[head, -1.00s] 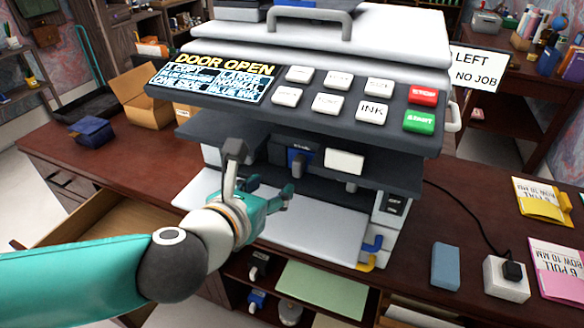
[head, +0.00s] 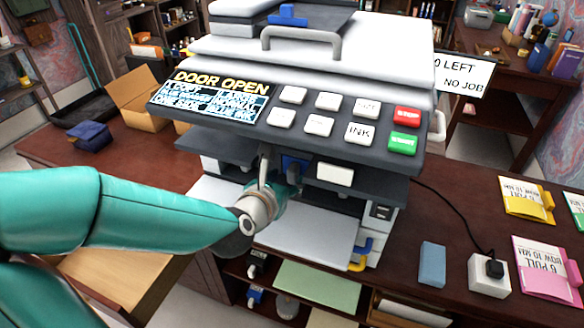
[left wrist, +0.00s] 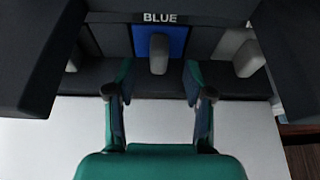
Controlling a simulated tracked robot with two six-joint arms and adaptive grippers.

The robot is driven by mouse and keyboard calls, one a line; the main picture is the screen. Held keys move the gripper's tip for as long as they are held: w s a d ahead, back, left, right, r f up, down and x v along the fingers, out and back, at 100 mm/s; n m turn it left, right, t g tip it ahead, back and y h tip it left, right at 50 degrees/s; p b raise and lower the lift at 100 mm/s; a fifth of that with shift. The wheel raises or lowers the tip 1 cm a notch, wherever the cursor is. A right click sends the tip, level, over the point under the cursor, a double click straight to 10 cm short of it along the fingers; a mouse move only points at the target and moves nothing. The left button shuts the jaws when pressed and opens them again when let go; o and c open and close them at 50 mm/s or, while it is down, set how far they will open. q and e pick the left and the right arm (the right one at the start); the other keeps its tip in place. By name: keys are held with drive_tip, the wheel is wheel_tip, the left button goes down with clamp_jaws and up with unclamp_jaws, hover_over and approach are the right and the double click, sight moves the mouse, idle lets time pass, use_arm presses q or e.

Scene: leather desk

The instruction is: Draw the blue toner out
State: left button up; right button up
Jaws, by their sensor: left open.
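The copier (head: 300,80) stands on the desk with its front open, and its screen reads DOOR OPEN. The blue toner (head: 293,167) sits in the dark bay, partly hidden behind my left arm in the head view. In the left wrist view the blue toner (left wrist: 174,40) is straight ahead under the word BLUE, with a grey handle (left wrist: 159,53) jutting from it. My left gripper (left wrist: 158,82) is open, its fingertips on either side of the line to that handle and just short of it. In the head view the left gripper (head: 285,190) is mostly hidden by its wrist. My right gripper is out of view.
A white cartridge front (head: 335,173) is right of the blue toner. An open drawer (head: 115,275) is at lower left. A blue block (head: 432,264), a white socket box (head: 489,275) and packets lie on the desk to the right. Dark panels overhang the bay.

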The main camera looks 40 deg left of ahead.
sight(291, 176)
use_arm(q)
drive_tip(key=shift+x, duration=2.25)
clamp_jaws()
